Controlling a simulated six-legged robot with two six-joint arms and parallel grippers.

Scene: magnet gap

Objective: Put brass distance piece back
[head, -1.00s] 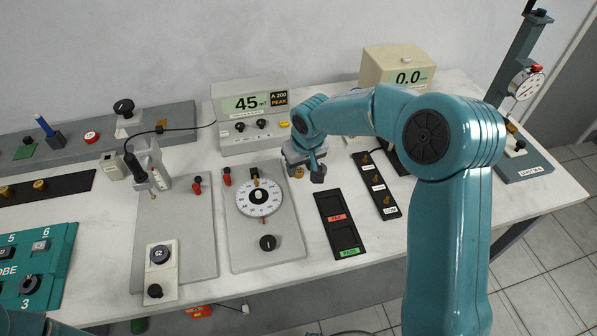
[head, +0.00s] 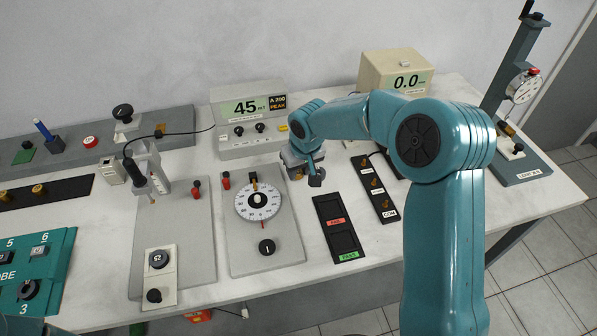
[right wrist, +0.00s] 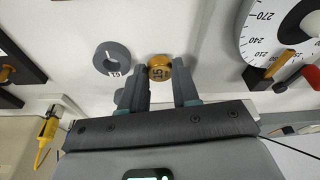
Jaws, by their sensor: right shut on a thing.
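I cannot tell whether the piece touches the tabletop. In the head view my right gripper (head: 306,174) is low over the table, right of the round dial, and a bit of brass (head: 298,177) shows at its fingers. A black rack (head: 392,214) with several brass pieces stands to its right. My left gripper is not in view.
The dial plate (head: 290,247) is left of the gripper, and a black tray with red and green labels (head: 341,241) is in front. The meter (head: 248,144) reading 45 stands behind. A dial-gauge stand (head: 520,165) is far right.

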